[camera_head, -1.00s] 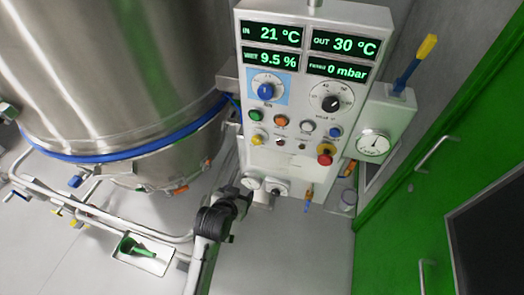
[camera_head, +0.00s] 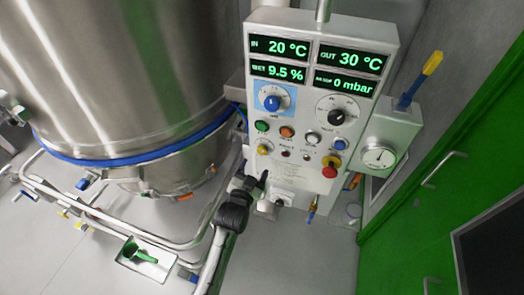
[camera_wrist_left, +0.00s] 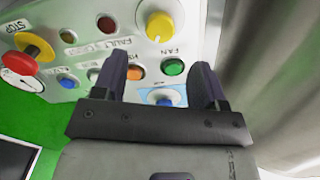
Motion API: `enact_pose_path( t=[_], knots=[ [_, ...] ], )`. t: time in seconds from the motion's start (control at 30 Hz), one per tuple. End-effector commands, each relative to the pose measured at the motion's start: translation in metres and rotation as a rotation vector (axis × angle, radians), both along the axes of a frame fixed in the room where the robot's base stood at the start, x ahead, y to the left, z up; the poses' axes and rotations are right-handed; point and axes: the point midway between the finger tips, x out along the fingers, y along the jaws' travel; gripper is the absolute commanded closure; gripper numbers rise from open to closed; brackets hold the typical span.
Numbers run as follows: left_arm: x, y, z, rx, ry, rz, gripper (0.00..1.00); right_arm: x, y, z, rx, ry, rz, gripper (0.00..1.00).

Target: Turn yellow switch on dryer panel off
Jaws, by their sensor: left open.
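The dryer panel (camera_head: 290,171) is a pale upright box with lit readouts, knobs and buttons. Its yellow switch (camera_head: 264,149) sits at the lower left, below the green and orange buttons. In the left wrist view the yellow switch (camera_wrist_left: 160,26) is a round knob with a pale mark, near the FAN label. My left gripper (camera_head: 262,176) is just below it in the head view. In the left wrist view my left gripper (camera_wrist_left: 158,70) has its dark fingers spread and nothing between them. The yellow switch lies beyond the fingertips, apart from them. My right gripper is not in view.
A red stop button on a yellow base (camera_head: 330,167) is at the panel's lower right. Green (camera_head: 262,127) and orange (camera_head: 287,132) buttons are close by. A steel vessel (camera_head: 120,70) stands left, with pipes below. Green doors (camera_head: 440,160) are at right.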

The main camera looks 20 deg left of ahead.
Motion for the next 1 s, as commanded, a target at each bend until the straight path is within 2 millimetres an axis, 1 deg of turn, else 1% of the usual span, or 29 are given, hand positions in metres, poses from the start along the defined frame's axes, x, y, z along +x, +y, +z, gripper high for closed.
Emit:
enact_pose_path(
  t=[0.03,0.2,0.4,0.53,0.7,1.0],
  knots=[
    [0.011,0.000,0.001,0.000,-0.001,0.001,0.34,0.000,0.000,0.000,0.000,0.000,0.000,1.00],
    [0.041,0.001,0.001,-0.001,-0.001,0.000,0.34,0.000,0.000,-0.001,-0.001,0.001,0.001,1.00],
    [0.067,0.002,0.000,-0.002,0.000,0.000,0.34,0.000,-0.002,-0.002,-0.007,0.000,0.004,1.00],
    [0.077,0.002,0.000,-0.001,0.000,0.000,0.34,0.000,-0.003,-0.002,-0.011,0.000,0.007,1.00],
    [0.083,0.002,0.000,-0.001,0.001,-0.001,0.34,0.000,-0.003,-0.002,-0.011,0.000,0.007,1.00],
    [0.084,0.003,0.000,-0.001,0.001,-0.001,0.34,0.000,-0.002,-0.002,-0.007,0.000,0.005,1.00]
  ],
)
